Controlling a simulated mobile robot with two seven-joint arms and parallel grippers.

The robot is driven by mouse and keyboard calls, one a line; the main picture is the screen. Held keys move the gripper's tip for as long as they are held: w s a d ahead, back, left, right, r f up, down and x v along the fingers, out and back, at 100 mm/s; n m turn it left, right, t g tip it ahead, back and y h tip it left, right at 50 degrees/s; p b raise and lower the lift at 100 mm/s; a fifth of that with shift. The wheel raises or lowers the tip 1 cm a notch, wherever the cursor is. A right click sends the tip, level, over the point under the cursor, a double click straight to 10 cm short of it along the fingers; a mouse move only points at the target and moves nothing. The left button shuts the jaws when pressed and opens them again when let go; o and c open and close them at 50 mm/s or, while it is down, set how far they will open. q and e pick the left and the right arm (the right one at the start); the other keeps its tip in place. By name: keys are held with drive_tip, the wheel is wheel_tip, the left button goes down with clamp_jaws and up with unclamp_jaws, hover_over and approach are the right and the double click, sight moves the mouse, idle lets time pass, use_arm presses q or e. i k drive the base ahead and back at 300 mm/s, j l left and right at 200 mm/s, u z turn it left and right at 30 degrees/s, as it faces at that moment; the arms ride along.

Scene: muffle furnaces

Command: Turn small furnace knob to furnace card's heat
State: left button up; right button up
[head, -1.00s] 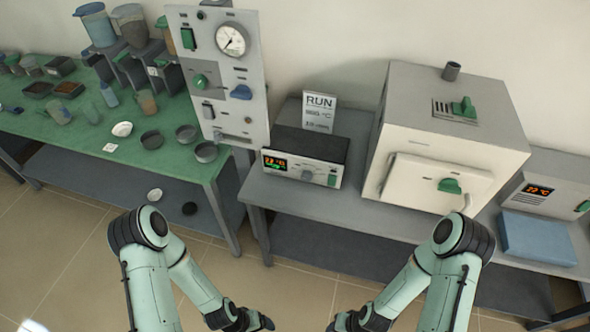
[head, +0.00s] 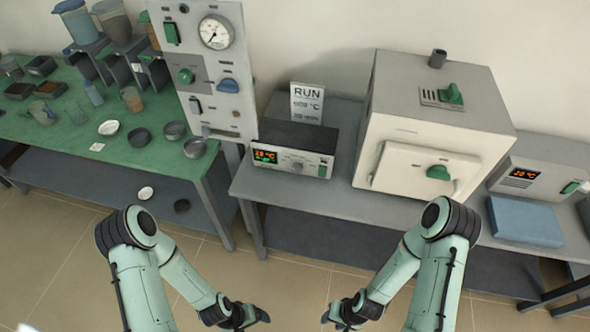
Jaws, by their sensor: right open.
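The white furnace (head: 415,150) stands on the grey bench, its door shut, with a green handle (head: 438,172) on the door and a green knob or lever (head: 451,93) on top. Left of it is a control box (head: 300,142) with a lit orange-green display (head: 266,156) and a small grey knob (head: 297,167) on its front. Behind the box stands a white card (head: 307,103) reading RUN, with a °C line whose number is too small to read surely. My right gripper (head: 335,313) is open and empty, low in front of the bench. My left gripper (head: 259,315) is beside it, apart from everything; its jaws are unclear.
A grey panel (head: 205,105) with a gauge and several knobs stands left of the control box. The green table (head: 65,125) holds dishes, jugs and beakers. Another box with an orange display (head: 525,174) and a blue slab (head: 525,221) are at right. Floor before the bench is clear.

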sight(297, 168)
drive_tip(key=i+j, duration=0.25)
drive_tip(key=j, duration=0.15)
drive_tip(key=i+j, duration=0.25)
drive_tip(key=j, duration=0.15)
drive_tip(key=i+j, duration=0.25)
drive_tip(key=j, duration=0.2)
drive_tip(key=z, duration=0.05)
